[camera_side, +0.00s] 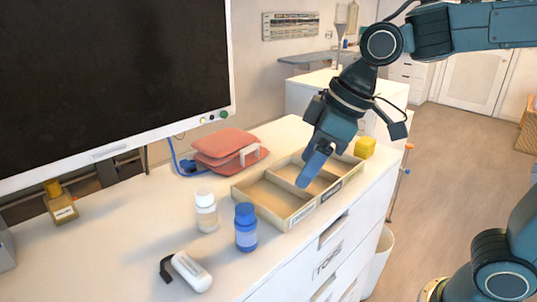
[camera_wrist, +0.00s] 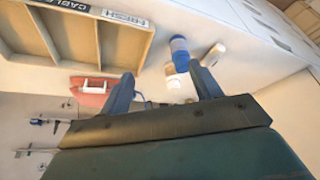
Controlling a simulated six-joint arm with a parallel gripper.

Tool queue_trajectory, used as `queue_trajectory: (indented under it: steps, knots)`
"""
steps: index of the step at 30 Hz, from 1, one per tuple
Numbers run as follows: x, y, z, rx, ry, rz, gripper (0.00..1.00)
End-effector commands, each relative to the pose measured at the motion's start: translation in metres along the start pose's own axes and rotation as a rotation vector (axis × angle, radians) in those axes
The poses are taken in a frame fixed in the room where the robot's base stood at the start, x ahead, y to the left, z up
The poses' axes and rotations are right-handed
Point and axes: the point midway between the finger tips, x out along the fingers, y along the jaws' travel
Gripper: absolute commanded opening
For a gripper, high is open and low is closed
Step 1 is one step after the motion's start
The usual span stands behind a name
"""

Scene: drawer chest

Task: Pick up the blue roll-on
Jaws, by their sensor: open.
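The blue roll-on (camera_side: 246,230), a small upright bottle with a darker blue cap, stands on the white chest top in front of the tray. It also shows in the wrist view (camera_wrist: 179,46), beyond my fingertips and between their lines. My gripper (camera_side: 309,172) points down over the divided tray (camera_side: 289,222), to the right of and above the roll-on in the side view. In the wrist view my gripper (camera_wrist: 161,72) has its two fingers spread with nothing held between them.
A white bottle (camera_side: 206,212) stands close behind the roll-on. A white tube with a black end (camera_side: 190,272) lies in front. A red pouch (camera_side: 228,148), a yellow block (camera_side: 365,147), an amber bottle (camera_side: 60,203) and a large monitor (camera_side: 110,70) are also on the chest.

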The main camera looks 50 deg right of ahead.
Motion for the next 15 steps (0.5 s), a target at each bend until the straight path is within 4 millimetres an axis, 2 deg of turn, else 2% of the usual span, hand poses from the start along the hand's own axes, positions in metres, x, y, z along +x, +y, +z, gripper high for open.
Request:
queue_trajectory:
  steps: [3,6,10,15]
  knots:
    - [0.015,-0.011,-0.024,-0.079,-0.011,-0.039,0.63]
    - [0.024,-0.019,-0.037,-0.127,-0.016,-0.063,0.63]
    - [0.031,-0.025,-0.047,-0.161,-0.018,-0.079,0.63]
    - [0.033,-0.027,-0.05,-0.171,-0.019,-0.084,0.63]
